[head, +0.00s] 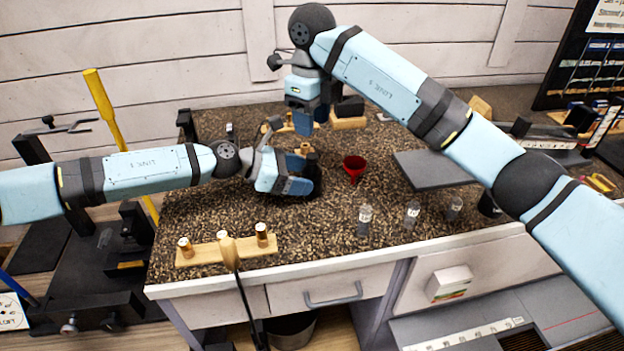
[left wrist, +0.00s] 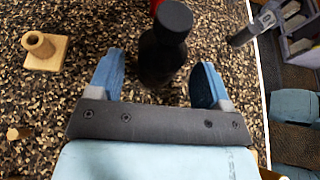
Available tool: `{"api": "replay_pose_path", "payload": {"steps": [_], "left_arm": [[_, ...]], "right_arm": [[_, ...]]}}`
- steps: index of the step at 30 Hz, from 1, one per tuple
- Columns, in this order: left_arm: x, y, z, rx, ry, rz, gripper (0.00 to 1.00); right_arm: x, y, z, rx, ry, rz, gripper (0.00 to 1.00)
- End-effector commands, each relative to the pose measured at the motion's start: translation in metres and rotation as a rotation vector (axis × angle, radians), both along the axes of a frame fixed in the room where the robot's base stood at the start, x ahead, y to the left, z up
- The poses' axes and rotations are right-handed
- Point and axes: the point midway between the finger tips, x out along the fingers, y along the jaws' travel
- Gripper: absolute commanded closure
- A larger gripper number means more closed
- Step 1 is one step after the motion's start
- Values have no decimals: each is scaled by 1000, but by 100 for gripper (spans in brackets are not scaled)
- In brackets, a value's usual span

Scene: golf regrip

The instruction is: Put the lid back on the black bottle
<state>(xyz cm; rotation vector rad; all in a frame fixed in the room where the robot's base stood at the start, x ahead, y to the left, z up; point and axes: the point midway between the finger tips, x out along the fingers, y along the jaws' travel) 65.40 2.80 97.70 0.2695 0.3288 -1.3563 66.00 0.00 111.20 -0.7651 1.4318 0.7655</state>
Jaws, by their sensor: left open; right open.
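The black bottle (left wrist: 160,62) stands upright on the speckled counter in the left wrist view. A dark grey, round, lid-like top (left wrist: 174,20) sits on it; I cannot tell how firmly it is seated. My left gripper (left wrist: 156,70) is open, with one blue finger on each side of the bottle and gaps visible. In the head view my left gripper (head: 300,186) hides much of the bottle, whose dark top (head: 312,160) shows behind it. My right gripper (head: 308,120) is open and points down above the back of the counter, apart from the bottle. No separate loose lid is distinguishable.
A red funnel (head: 354,167) stands right of the bottle. Clear vials (head: 364,220) line the front right. A wooden rack (head: 205,253) with corked pieces lies at the front left. A small wooden holder (left wrist: 44,52) is beside the bottle. A grey plate (head: 432,170) is at right.

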Motion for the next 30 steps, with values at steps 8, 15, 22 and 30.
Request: {"api": "replay_pose_path", "payload": {"steps": [8, 15, 22, 30], "left_arm": [[3, -14, -6, 0, 0, 1, 28], [3, -14, -6, 0, 0, 0, 30], [3, -13, -6, 0, 0, 0, 83], [3, -13, -6, 0, 0, 0, 100]], "right_arm": [[0, 0, 0, 0, 0, 0, 54], [0, 0, 0, 0, 0, 0, 54], [0, 0, 0, 0, 0, 0, 54], [0, 6, 3, 63, 18, 3, 54]]}}
